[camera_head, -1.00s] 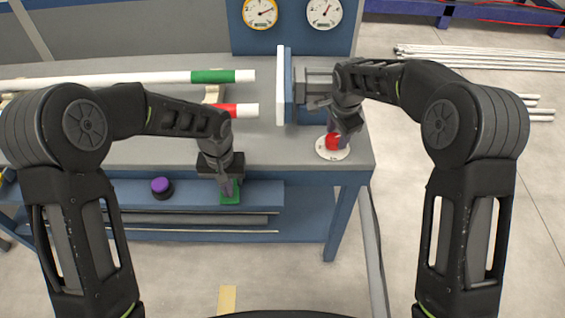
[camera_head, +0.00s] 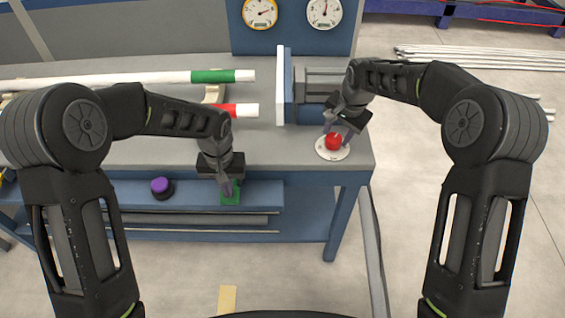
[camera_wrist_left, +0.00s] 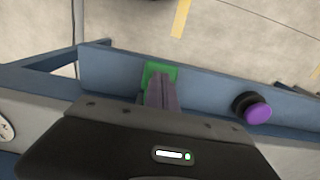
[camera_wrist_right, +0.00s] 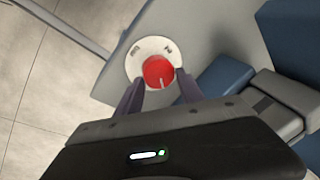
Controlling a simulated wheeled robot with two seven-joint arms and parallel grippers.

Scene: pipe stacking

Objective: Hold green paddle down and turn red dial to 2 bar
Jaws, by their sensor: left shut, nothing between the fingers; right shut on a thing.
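The green paddle (camera_head: 231,196) is on the lower front beam of the bench. My left gripper (camera_head: 228,189) is shut and empty, its fingertips over the paddle; the left wrist view also shows the paddle (camera_wrist_left: 160,72) partly hidden behind the fingers. The red dial (camera_head: 333,141) sits on a round white plate (camera_head: 326,154) at the bench's right end. My right gripper (camera_wrist_right: 155,88) is shut on the dial, one finger on each side. A pale pointer line shows on the dial (camera_wrist_right: 158,70) in the right wrist view. The scale marks are too small to read.
Two gauges, one yellow-rimmed (camera_head: 260,12) and one white (camera_head: 324,12), are on the back panel. A purple button (camera_head: 161,186) is left of the paddle. White pipes with green (camera_head: 208,76) and red bands lie on the bench beside an upright plate (camera_head: 281,88).

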